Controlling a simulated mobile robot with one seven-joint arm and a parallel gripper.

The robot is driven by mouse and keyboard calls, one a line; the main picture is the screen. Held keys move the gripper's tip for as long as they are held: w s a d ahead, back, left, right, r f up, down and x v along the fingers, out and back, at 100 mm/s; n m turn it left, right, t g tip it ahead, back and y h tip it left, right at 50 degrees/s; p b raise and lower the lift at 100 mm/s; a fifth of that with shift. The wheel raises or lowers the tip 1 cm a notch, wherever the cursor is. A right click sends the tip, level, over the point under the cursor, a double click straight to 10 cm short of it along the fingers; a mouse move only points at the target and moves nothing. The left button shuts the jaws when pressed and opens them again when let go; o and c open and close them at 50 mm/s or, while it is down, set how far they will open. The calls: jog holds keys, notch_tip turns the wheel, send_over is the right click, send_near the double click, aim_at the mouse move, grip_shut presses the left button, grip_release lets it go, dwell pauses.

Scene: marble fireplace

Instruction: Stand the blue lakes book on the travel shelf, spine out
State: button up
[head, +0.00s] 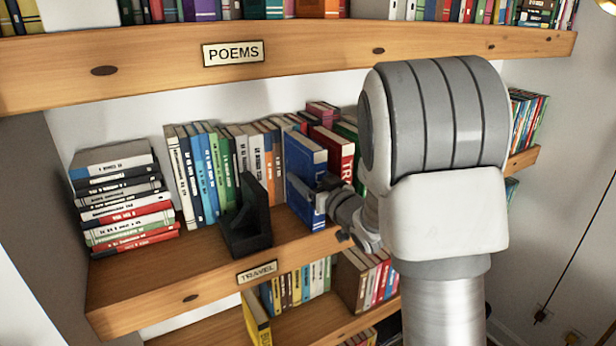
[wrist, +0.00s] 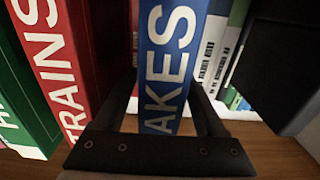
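The blue lakes book (head: 305,165) stands upright on the travel shelf (head: 170,275) in the head view, its lower end near the shelf's front edge. Its spine, with the letters "AKES" (wrist: 167,60), faces out toward my wrist camera. My gripper (head: 328,192) is at the spine side of the book. In the wrist view its two dark fingers (wrist: 160,100) lie close along both sides of the book, and it looks shut on it. The fingertips are partly hidden. The "TRAVEL" label (head: 257,272) is on the shelf edge.
A red "TRAINS" book (wrist: 58,60) and a green book (wrist: 22,100) stand to one side. A black bookend (head: 247,220) stands left of the blue book, before a row of books (head: 205,170). A stack of books (head: 125,200) lies at far left. The poems shelf (head: 330,45) hangs above.

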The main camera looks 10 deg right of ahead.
jog(key=shift+r, duration=0.2)
jog(key=shift+s+d+f, duration=0.1)
jog(key=shift+s+d, duration=0.05)
jog(key=shift+s, duration=0.15)
jog(key=s+d+r+m+g+h+b, duration=0.1)
jog(key=s+d+h, duration=0.2)
jog(key=s, duration=0.4)
jog(key=s+d+m+g+h+b, duration=0.1)
jog(key=s+d+m+g+h, duration=0.1)
jog(key=s+d+h, duration=0.3)
jog(key=s+a+f+g+y, duration=0.1)
jog(key=s+a+g, duration=0.3)
jog(key=s, duration=0.7)
jog(key=s+a+f+g+y, duration=0.1)
jog(key=s+a+g, duration=0.3)
jog(key=s, duration=0.8)
jog(key=shift+a+f+m+g, duration=0.15)
jog(key=shift+m+g, duration=0.15)
